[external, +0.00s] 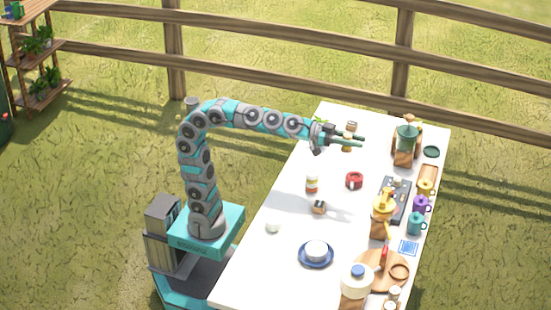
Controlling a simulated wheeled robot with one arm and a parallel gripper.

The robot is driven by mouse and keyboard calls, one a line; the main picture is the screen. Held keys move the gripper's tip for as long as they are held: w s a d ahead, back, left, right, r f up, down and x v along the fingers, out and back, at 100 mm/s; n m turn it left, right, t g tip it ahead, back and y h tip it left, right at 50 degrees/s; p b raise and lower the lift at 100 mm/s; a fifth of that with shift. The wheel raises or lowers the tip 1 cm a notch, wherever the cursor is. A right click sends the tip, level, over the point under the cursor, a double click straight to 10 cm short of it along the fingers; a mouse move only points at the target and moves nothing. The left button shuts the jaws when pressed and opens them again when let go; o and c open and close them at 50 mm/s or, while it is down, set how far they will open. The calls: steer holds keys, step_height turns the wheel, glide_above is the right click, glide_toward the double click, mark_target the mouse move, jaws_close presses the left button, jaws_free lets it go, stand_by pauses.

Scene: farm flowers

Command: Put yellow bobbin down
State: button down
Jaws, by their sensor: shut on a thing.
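My gripper (350,139) reaches over the far left part of the white table (285,275), its green fingers pointing right. It is shut on a small yellow-brown thing (347,148), which looks like the yellow bobbin. The fingers partly hide it. It hangs at or just above the table; I cannot tell whether it touches the top.
A small brown and white block (351,126) is just behind the fingers.

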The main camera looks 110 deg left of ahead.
steer(key=s+d+f+m+g+h, duration=0.1)
steer(key=d+f+m+h, duration=0.15)
steer(key=d, duration=0.85)
steer(key=s+d+f+m+h, duration=0.1)
steer(key=d+f+h, duration=0.25)
steer(key=d, duration=0.75)
steer(key=s+d+f+m+g+h, duration=0.25)
steer(key=s+d, duration=0.25)
steer(key=d, duration=0.5)
steer(key=s+d+f+m+g+h, duration=0.1)
steer(key=s+d+f+m+h, duration=0.25)
steer(key=d, duration=0.65)
steer(key=s+d+f+m+g+h, duration=0.1)
steer(key=s+d+f+g+h, duration=0.15)
steer(key=s+d, duration=0.65)
steer(key=s+d+f+m+g+h, duration=0.1)
steer(key=s+d+f+g, duration=0.15)
steer(key=s+d, duration=0.6)
steer(key=s+d+f+m+g+h, duration=0.1)
steer(key=s+d+m+g, duration=0.1)
steer(key=s, duration=1)
steer(key=s+d+f+m+g+h, duration=0.1)
steer(key=s+f+m+g, duration=0.1)
steer(key=s, duration=1.1)
steer(key=shift+s+d+f+g, duration=0.15)
steer(key=shift+d+f+g, duration=0.2)
steer(key=shift+g, duration=0.3)
steer(key=shift+r+m, duration=0.15)
steer(key=shift+m, duration=0.1)
